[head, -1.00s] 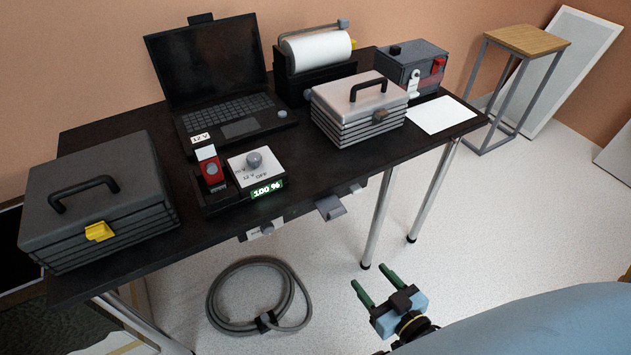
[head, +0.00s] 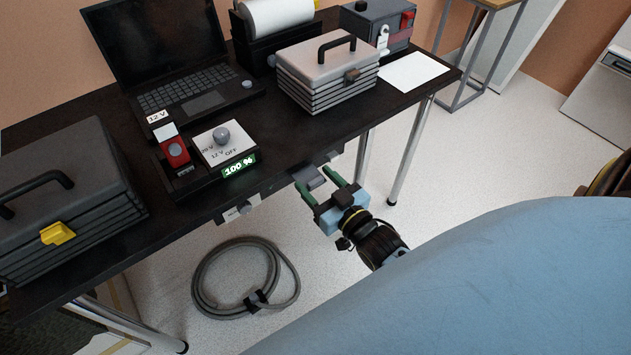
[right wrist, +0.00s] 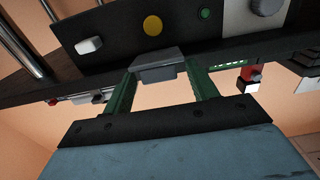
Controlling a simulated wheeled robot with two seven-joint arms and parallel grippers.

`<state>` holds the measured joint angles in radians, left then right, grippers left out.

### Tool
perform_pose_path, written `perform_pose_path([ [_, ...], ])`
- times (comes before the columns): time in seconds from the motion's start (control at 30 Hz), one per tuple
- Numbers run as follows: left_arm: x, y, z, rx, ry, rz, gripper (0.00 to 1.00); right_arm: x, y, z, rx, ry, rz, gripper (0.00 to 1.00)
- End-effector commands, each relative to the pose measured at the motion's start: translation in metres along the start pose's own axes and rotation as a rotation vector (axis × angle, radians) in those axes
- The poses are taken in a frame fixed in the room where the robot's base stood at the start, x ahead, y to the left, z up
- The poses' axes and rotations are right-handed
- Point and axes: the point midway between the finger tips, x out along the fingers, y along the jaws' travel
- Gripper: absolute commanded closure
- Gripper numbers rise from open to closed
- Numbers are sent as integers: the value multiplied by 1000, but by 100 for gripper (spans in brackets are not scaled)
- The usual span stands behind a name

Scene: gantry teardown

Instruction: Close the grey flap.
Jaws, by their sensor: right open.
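The grey flap (head: 313,177) is a small block jutting out below the front edge of the black table. In the right wrist view the flap (right wrist: 158,66) shows between my green fingers, under a dark panel. My right gripper (head: 319,182) is open, with its fingertips at the table's front edge, one to each side of the flap. The wrist view also shows the open fingers (right wrist: 160,84); I cannot tell whether they touch the flap. My left gripper is not in view.
The black table (head: 215,200) carries a laptop (head: 190,85), a dark toolbox (head: 60,200), a light toolbox (head: 325,75) and a dial unit (head: 222,145) reading 100 %. A coiled grey hose (head: 245,280) lies on the floor below. A metal table leg (head: 410,150) stands right of my gripper.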

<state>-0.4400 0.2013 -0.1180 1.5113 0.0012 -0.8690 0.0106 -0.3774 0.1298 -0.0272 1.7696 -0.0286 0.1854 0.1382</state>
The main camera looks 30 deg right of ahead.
Motion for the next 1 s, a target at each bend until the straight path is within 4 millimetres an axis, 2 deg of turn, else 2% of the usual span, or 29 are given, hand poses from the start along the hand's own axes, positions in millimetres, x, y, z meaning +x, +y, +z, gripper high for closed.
perform_pose_path([
  [0.13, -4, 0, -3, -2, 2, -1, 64, 9, 0, 0, 0, 0, 0, 42],
  [0.4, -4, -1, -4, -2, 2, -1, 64, 10, 0, 0, 0, 0, 0, 42],
  [0.77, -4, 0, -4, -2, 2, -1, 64, 10, 0, 0, 1, 0, 0, 86],
  [1.0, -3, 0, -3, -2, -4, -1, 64, 10, 0, 2, 1, 9, 0, 86],
])
